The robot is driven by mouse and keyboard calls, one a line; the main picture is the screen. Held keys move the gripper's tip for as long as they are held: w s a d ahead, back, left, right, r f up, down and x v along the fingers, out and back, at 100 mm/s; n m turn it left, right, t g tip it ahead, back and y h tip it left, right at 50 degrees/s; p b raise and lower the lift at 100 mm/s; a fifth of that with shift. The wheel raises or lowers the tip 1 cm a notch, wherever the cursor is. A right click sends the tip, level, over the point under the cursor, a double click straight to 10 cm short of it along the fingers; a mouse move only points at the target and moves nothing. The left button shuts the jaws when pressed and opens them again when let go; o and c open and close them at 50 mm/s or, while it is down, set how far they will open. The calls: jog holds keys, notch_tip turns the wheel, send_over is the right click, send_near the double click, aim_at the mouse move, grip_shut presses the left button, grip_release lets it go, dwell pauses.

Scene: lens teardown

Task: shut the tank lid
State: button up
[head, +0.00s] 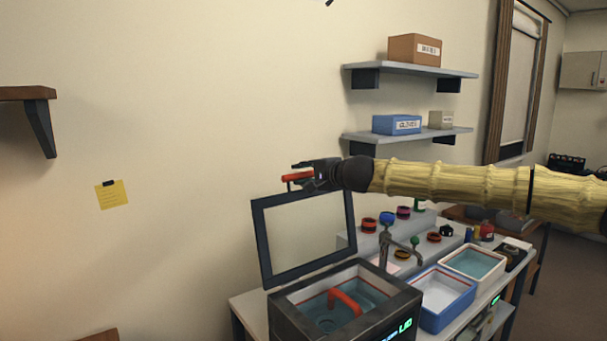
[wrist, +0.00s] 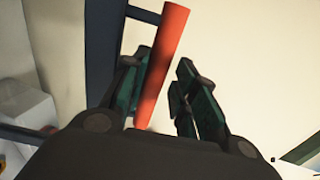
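The tank (head: 345,305) stands at the front end of the bench, with water and an orange-red curved piece (head: 346,301) inside. Its dark-framed lid (head: 262,243) is raised, nearly upright. A red bar handle (head: 295,177) is at the lid's top edge. My gripper (head: 303,170) is at this top edge, beside the handle. In the wrist view the red handle (wrist: 164,62) runs between the two fingers of my gripper (wrist: 162,80). The fingers are apart, with a gap between the handle and the right finger. Contact with the left finger cannot be told.
A blue tray (head: 443,318) and a cream tray (head: 477,276) stand right of the tank. A tap (head: 385,245) and several small coloured parts are behind. Wall shelves (head: 408,135) with boxes are above my arm.

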jog(key=shift+w+a+f, duration=0.2)
jog(key=shift+w+f, duration=0.4)
jog(key=shift+w, duration=0.15)
jog(key=shift+s+d+r, duration=0.1)
jog(key=shift+s+r, duration=0.15)
jog(key=shift+s, duration=0.05)
jog(key=shift+c, duration=1.2)
jog(key=c, duration=0.4)
grip_shut()
jog(key=shift+s+d+f+b, duration=0.1)
jog(key=shift+f+b, duration=0.05)
jog(key=shift+b, duration=0.5)
